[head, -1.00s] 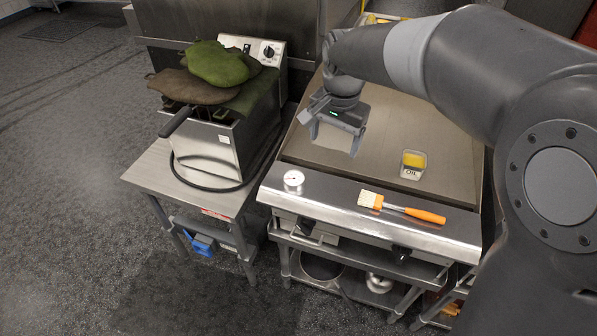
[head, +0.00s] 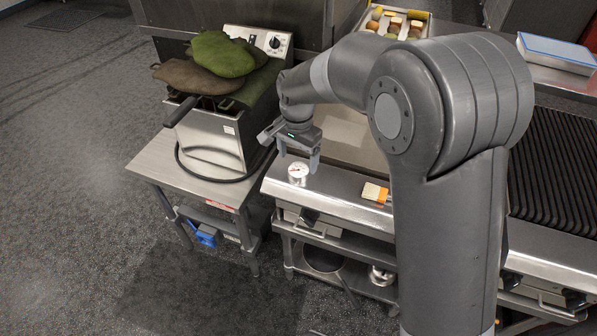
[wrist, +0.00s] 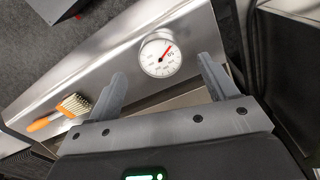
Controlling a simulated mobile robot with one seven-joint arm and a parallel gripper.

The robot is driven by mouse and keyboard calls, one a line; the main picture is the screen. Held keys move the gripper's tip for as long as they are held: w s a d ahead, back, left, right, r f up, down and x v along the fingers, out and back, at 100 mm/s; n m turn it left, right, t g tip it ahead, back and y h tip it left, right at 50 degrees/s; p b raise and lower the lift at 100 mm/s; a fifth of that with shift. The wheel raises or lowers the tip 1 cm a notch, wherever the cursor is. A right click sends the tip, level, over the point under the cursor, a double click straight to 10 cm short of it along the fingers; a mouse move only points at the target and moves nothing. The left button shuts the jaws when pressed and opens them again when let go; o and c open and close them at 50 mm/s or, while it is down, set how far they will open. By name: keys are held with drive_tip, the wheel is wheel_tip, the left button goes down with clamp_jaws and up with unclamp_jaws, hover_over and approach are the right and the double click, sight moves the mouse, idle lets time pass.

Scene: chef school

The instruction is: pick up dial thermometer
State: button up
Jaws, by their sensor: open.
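The dial thermometer (head: 298,172) is a small round gauge with a white face and a red needle. It rests on the steel front ledge of the griddle, near its left end. In the wrist view the thermometer (wrist: 160,55) lies ahead of my gripper, between the lines of the two fingers and a little beyond their tips. My gripper (head: 297,160) is open and empty. In the head view it is just above and behind the thermometer, with the fingers pointing down. The wrist view shows both fingers (wrist: 163,75) spread apart.
A brush (head: 375,192) with an orange handle lies on the ledge (head: 340,190) to the right, partly hidden by my arm. A fryer (head: 213,140) with green and brown cloth items on top stands at the left. A ribbed grill (head: 555,160) is at the right.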

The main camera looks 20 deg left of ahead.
sight(298, 169)
wheel_tip(298, 169, down, 4)
drive_tip(key=shift+w+f, duration=0.1)
drive_tip(key=shift+c, duration=0.4)
drive_tip(key=c, duration=1)
